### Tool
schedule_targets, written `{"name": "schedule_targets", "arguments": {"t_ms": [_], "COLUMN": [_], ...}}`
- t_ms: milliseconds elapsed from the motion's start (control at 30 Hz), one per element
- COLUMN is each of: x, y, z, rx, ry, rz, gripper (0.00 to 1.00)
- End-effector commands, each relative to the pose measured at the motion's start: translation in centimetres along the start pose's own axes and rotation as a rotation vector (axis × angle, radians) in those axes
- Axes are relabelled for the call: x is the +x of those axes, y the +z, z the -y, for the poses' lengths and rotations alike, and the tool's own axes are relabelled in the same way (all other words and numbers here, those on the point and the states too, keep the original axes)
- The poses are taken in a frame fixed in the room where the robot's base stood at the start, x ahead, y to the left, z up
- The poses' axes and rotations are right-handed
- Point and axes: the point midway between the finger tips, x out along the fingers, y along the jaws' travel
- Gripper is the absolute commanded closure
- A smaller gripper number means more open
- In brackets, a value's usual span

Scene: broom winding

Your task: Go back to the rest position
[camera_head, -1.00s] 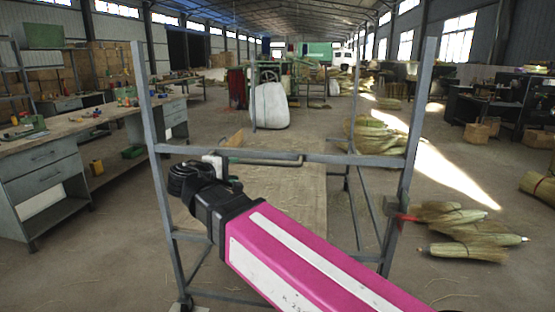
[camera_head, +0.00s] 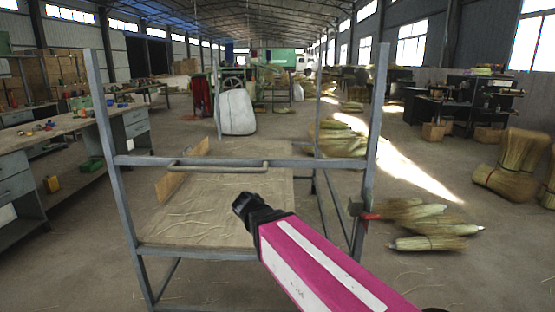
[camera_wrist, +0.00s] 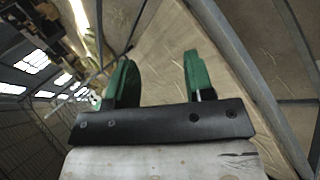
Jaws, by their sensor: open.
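My gripper (camera_wrist: 157,82) shows in the wrist view as two green fingers, spread apart with nothing between them. The wrist view is tilted, with the cart's wooden board (camera_wrist: 175,45) and a metal bar behind and beside the fingers. In the head view my magenta arm reaches up from the lower right, and its dark wrist end is in front of the metal-framed cart (camera_head: 240,161). The fingers are hidden in the head view. The cart's wooden shelf (camera_head: 205,215) holds thin loose straws.
A workbench (camera_head: 60,127) with drawers and small items stands at left. Straw bundles (camera_head: 430,243) lie on the floor right of the cart, near a red-marked tool hanging on its post. A white sack (camera_head: 235,112) stands behind. The floor between cart and bundles at right is partly clear.

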Motion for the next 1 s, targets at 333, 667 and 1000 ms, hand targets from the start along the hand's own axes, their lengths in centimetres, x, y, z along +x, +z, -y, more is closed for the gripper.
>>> {"name": "schedule_targets", "arguments": {"t_ms": [333, 667, 1000], "x": [9.1, 15.7, 20.1], "y": [6.1, 12.1, 17.1], "z": [0.4, 1.4, 2.6], "rx": [0.202, 0.434, 0.669], "ry": [-0.242, -0.46, -0.641], "rz": [0.107, 0.193, 0.256], "gripper": [0.52, 0.52, 0.52]}}
